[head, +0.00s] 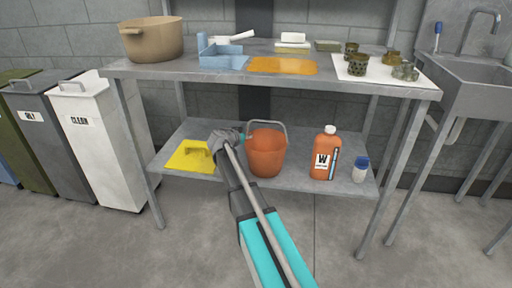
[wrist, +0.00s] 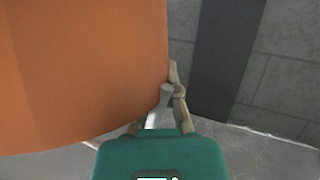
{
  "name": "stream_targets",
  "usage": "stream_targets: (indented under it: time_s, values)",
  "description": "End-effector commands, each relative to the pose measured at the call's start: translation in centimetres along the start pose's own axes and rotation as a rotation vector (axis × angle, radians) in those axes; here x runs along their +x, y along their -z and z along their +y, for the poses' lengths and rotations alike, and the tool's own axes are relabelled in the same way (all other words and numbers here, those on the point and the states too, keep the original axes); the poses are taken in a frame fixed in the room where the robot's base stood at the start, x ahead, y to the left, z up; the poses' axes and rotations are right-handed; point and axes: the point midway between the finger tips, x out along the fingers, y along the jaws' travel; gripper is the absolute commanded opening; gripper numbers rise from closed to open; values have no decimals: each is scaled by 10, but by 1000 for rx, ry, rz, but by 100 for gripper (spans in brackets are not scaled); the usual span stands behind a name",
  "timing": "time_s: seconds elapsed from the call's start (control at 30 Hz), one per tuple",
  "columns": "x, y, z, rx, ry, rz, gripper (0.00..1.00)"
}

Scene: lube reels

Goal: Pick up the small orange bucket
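The small orange bucket (head: 266,153) stands upright on the lower shelf, with its thin grey handle raised. My gripper (head: 246,134) is at the bucket's upper left side, close to the rim and handle; its fingers are very small in the head view. In the wrist view, the bucket (wrist: 80,70) fills the left side, large and close. My gripper's fingers (wrist: 171,92) are close together right beside the bucket's edge. I cannot tell whether they touch it or have part of the rim or handle between them.
An orange bottle (head: 324,155) and a small white bottle with a blue cap (head: 360,170) stand to the right. The tabletop (head: 215,73) is overhead.

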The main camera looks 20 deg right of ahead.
Motion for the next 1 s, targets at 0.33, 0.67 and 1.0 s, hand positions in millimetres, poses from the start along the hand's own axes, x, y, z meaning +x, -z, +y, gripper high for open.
stream_targets:
  time_s: [0.33,0.67,1.0]
  values:
    - [-4,10,1,-1,0,1,0]
    - [-16,38,5,-1,0,1,0]
    - [-30,70,9,-1,1,1,0]
